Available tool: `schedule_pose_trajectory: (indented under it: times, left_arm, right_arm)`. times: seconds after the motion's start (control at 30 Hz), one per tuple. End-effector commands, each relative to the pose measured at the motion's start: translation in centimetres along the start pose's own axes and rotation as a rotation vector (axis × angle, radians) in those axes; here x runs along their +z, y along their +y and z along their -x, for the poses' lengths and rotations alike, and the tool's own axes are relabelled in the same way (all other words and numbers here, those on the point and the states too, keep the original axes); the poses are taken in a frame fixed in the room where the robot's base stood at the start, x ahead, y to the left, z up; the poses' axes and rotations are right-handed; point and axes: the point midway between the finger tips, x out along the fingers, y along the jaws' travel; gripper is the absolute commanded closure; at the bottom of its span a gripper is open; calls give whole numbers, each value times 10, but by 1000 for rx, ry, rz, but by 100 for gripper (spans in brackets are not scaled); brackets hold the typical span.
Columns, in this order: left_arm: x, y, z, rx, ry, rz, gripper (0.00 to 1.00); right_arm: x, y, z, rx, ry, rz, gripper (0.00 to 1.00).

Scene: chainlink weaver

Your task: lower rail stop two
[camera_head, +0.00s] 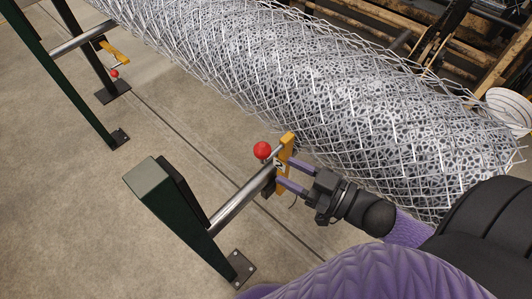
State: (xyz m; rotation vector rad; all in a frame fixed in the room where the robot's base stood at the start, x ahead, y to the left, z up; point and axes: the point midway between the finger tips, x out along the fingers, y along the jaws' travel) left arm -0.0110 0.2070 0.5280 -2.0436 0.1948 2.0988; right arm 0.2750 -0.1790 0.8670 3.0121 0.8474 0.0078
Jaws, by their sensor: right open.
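The rail stop marked 2 (285,150) is a yellow plate at the right end of a steel rail (240,198). It stands up beside the wire mesh roll. A red ball knob (262,150) sticks out to its left on a short rod. My right gripper (283,172) comes in from the right with its two purple fingers apart, tips close to the plate's right side. I cannot tell whether they touch it. Nothing is held between the fingers. My left gripper is not in view.
A large chain-link mesh roll (330,90) lies diagonally just behind the stop. A dark green post (172,205) carries the rail. Another yellow stop (116,53) with a red knob (114,73) sits at upper left.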

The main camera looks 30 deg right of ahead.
Motion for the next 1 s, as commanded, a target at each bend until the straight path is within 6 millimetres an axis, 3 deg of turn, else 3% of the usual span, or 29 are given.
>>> schedule_pose_trajectory:
  times: [0.1,0.3,0.7,0.93,1.0]
  left_arm:
    - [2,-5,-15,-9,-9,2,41]
    - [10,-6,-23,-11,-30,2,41]
    - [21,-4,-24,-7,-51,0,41]
    - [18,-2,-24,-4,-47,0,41]
    - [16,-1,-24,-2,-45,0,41]
  right_arm:
    - [5,0,-29,-1,3,3,51]
    - [3,0,-58,1,0,1,51]
    - [2,0,-68,3,-3,1,51]
    - [2,0,-67,3,-3,1,100]
    - [2,0,-67,3,-3,1,100]
